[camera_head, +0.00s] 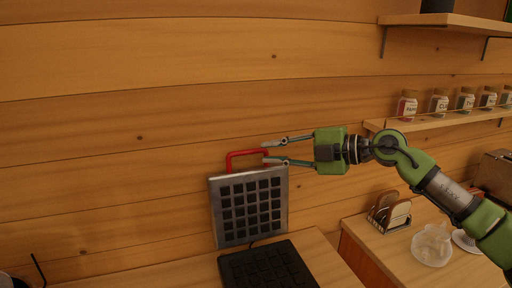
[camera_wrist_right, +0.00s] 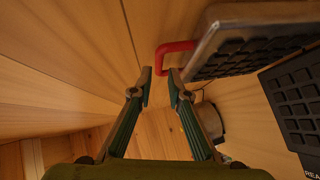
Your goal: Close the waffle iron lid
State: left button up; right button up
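The waffle iron stands open on the wooden counter. Its lid (camera_head: 248,206) is upright, a grey metal plate with a dark grid face and a red handle (camera_head: 240,157) on its top edge. Its dark base (camera_head: 268,266) lies flat in front, cut off by the lower edge of the head view. My right gripper (camera_head: 268,152) is open with its fingers pointing left at the right part of the handle. In the right wrist view the fingertips (camera_wrist_right: 160,72) are apart, and the red handle (camera_wrist_right: 174,47) and lid (camera_wrist_right: 240,45) show just beyond and to the right. Contact is unclear. My left gripper is not in view.
A shelf with several spice jars (camera_head: 438,103) runs along the log wall at right. Below it, a second counter (camera_head: 385,246) holds a rack (camera_head: 390,212) and a clear glass dish (camera_head: 431,246). The counter left of the waffle iron (camera_head: 170,275) is mostly clear.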

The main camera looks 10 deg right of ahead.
aim_at(252, 153)
jog(key=p+x, duration=0.1)
jog(key=x, duration=0.3)
jog(key=shift+a+r, duration=0.1)
jog(key=shift+r, duration=0.05)
jog(key=shift+w+a+f, duration=0.25)
jog(key=shift+a, duration=0.1)
grip_shut()
